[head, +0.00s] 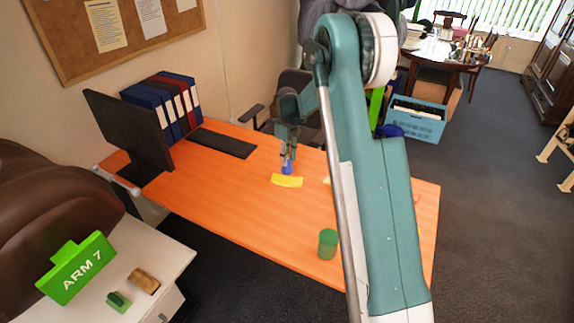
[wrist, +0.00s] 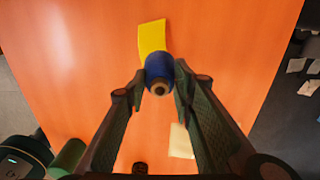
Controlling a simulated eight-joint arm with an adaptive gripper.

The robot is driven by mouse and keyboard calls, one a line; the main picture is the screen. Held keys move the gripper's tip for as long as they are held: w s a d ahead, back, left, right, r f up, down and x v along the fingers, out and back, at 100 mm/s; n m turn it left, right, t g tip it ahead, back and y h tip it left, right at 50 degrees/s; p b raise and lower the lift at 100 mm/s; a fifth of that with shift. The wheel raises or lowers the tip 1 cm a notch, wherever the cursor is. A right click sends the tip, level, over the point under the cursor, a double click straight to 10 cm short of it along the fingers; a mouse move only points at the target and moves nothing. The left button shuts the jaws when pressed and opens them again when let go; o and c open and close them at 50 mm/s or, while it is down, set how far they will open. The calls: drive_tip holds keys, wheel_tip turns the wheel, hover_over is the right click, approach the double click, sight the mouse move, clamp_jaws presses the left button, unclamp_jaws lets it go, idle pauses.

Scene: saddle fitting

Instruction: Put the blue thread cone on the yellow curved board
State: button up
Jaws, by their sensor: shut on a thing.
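The blue thread cone (wrist: 158,70) is between the fingertips of my gripper (wrist: 160,84) in the wrist view, with its brown tip facing the camera. My gripper is shut on it. In the head view the blue cone (head: 287,167) shows below my gripper (head: 288,157), just above or at the back edge of the yellow curved board (head: 287,181). The board lies on the orange table. In the wrist view the yellow board (wrist: 151,37) extends beyond the cone, which covers its near end. I cannot tell whether the cone touches the board.
A green cylinder (head: 328,243) stands near the table's front edge. A pale yellow piece (wrist: 181,141) lies on the orange table (head: 230,210). A keyboard (head: 222,143), a monitor (head: 130,135) and several binders (head: 165,105) are at the back left. The table left of the board is clear.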

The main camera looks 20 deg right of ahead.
drive_tip(key=shift+f, duration=1.9)
drive_tip(key=shift+f+b, duration=0.15)
drive_tip(key=shift+b, duration=0.15)
drive_tip(key=o, duration=1.2)
drive_tip(key=shift+c, duration=0.2)
wheel_tip(320, 180, up, 12)
drive_tip(key=shift+r+p, duration=0.2)
drive_tip(key=shift+p, duration=0.35)
